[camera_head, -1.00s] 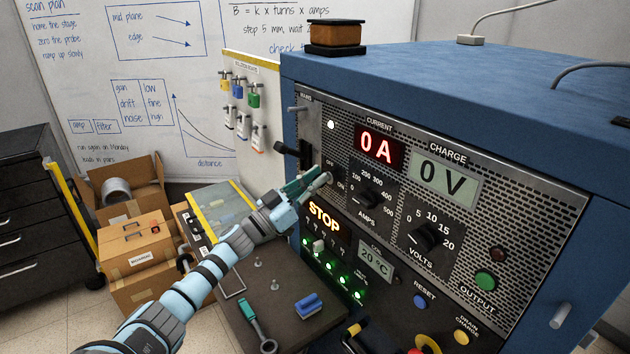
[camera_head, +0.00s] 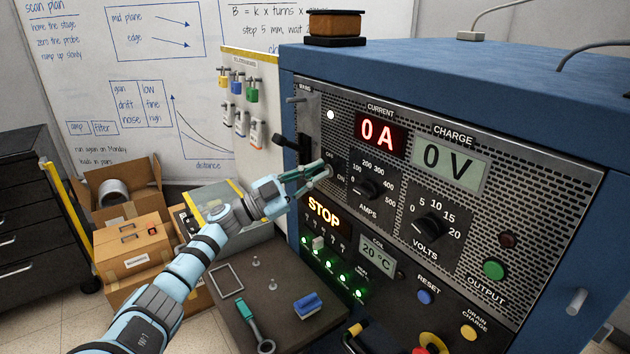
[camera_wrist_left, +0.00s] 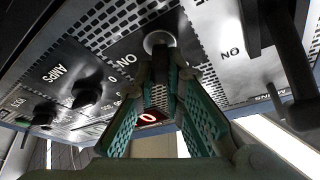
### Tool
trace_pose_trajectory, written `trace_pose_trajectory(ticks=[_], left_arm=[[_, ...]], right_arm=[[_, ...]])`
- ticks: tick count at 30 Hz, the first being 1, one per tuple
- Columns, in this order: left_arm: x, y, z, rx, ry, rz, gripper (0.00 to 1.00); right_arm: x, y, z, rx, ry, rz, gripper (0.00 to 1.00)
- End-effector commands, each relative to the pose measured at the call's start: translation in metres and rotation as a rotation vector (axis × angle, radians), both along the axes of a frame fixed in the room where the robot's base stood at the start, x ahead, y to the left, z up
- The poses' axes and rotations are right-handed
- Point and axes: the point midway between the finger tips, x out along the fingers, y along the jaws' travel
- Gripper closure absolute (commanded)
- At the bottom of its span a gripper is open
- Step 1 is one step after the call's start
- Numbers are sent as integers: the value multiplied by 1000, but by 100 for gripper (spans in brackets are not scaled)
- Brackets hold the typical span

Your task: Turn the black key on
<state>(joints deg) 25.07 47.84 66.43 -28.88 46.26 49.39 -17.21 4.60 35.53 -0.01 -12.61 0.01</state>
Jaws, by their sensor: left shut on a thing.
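My left gripper (camera_head: 322,171) reaches the upper left of the power supply's front panel, at the key switch marked OFF and ON. In the left wrist view its green-padded fingers (camera_wrist_left: 160,72) close in at the round silver lock (camera_wrist_left: 159,40). The gripper is shut on the black key, which is mostly hidden between the fingertips. The exact angle of the key cannot be read. The current display (camera_head: 381,134) shows 0 A and the charge display (camera_head: 450,167) shows 0 V. My right gripper is not in view.
The AMPS knob (camera_head: 369,189) sits close to the right of my gripper. The black mains lever (camera_head: 287,142) is just to its left. A lit STOP sign (camera_head: 322,212) and green lamps are below. A wrench (camera_head: 254,325) and a blue block (camera_head: 307,305) lie on the table.

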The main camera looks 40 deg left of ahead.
Motion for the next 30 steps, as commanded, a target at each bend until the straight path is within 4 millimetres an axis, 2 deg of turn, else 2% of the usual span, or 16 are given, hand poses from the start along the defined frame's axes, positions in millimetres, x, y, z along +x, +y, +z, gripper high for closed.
trace_pose_trajectory(ticks=[3, 12, 30], left_arm=[[0, 0, -3, 105, -31, 1, 100], [-1, -2, -3, 377, -113, 0, 100], [-1, -3, -6, 860, -256, -1, 100]], right_arm=[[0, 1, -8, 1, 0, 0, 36], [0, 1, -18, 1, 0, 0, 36], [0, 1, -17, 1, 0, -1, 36]])
